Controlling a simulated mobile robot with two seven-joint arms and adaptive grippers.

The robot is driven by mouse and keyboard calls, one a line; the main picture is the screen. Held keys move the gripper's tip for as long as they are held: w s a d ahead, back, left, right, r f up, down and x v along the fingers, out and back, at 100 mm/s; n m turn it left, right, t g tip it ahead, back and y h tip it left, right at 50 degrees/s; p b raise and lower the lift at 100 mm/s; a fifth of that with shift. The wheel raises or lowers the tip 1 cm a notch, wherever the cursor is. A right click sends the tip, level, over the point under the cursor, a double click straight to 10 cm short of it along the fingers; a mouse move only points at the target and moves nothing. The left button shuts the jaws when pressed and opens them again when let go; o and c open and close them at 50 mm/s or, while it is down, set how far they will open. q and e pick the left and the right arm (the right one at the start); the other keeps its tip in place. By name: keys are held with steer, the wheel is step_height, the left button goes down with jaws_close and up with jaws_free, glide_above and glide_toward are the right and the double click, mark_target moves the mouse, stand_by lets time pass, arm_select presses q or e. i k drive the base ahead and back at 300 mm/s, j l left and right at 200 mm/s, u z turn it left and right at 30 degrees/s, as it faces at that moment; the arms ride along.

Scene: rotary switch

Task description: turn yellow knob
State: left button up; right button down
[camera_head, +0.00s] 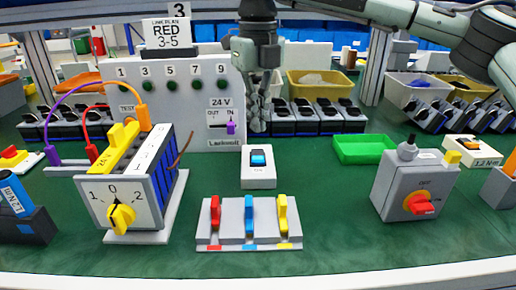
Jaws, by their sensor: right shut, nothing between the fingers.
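The yellow knob (121,217) is on the white front face of a rotary switch box (135,205) at the left of the table. The face is marked 1, 0 and 2, with the knob below the 0; I cannot tell which mark it points at. My right gripper (258,125) hangs down at the top centre, shut and empty, far right of and behind the knob, apart from it. My left gripper is not in view.
A grey panel (175,105) with cables stands behind the switch. A three-lever block (248,232) and a white button box (258,178) are in the middle. A grey box with a red knob (420,204) and a green tray (363,149) are on the right. Green table lies bare between them.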

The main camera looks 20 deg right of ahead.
mark_target(120, 215)
steer(key=k, duration=1.5)
